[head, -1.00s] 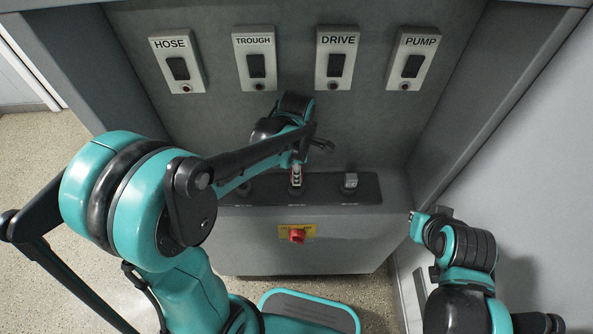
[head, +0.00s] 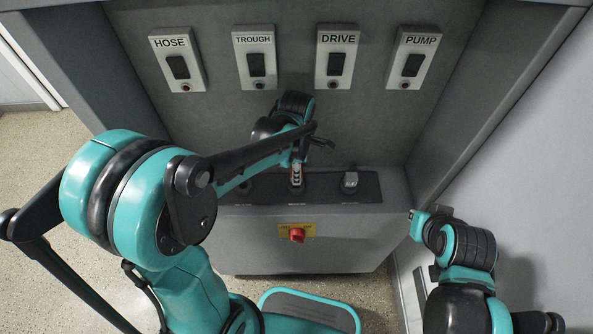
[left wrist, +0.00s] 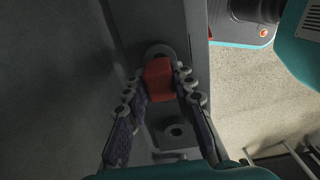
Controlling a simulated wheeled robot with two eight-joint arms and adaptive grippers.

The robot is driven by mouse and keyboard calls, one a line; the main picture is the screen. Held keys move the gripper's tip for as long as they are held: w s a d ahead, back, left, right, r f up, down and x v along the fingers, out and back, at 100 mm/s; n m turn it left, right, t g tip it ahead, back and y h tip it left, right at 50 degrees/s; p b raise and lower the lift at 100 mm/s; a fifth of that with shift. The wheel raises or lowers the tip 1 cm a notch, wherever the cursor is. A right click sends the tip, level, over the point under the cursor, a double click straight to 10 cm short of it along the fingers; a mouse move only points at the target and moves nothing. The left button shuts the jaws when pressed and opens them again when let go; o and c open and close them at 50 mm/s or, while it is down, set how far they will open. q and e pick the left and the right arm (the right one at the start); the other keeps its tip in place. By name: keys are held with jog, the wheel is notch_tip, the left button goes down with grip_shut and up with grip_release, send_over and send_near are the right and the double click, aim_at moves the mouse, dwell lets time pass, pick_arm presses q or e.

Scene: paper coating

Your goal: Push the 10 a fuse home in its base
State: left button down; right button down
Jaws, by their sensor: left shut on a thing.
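My left gripper (head: 296,172) reaches down to the middle position of the dark panel (head: 368,188) on top of the grey cabinet. In the left wrist view my left gripper (left wrist: 164,88) is shut on a red fuse (left wrist: 158,78), one finger on each side. A round grey base (left wrist: 158,50) shows right behind the fuse; how deep the fuse sits in it is hidden. A round socket with an open hole (left wrist: 175,130) lies beside it. A pale grey block (head: 350,181) stands at the panel's right position.
A red knob on a yellow plate (head: 297,235) is on the cabinet front. Switches labelled HOSE (head: 178,68), TROUGH (head: 256,66), DRIVE (head: 334,66) and PUMP (head: 412,66) line the back wall. Side walls close in the bay left and right.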

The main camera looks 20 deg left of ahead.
pick_arm(q)
jog(key=shift+f+b, duration=1.1)
jog(key=shift+f, duration=0.35)
jog(key=c, duration=1.2)
grip_release()
jog(key=shift+r, duration=0.1)
notch_tip(320, 180, up, 12)
jog(key=shift+f, duration=0.1)
jog(key=shift+s+a+m, duration=0.15)
jog(key=shift+s+m, duration=0.15)
jog(key=shift+m, duration=0.2)
jog(key=s+a+m+t, duration=0.1)
jog(key=s+m+t, duration=0.1)
jog(key=m, duration=0.4)
jog(key=s+a+f+m+t, duration=0.1)
jog(key=s+a+m+t, duration=0.1)
jog(key=s+m, duration=0.2)
jog(key=s+a+f+m+t, duration=0.1)
jog(key=s+m+t, duration=0.2)
jog(key=m, duration=0.7)
jog(key=shift+s+a+f, duration=0.2)
jog(key=shift+s, duration=0.15)
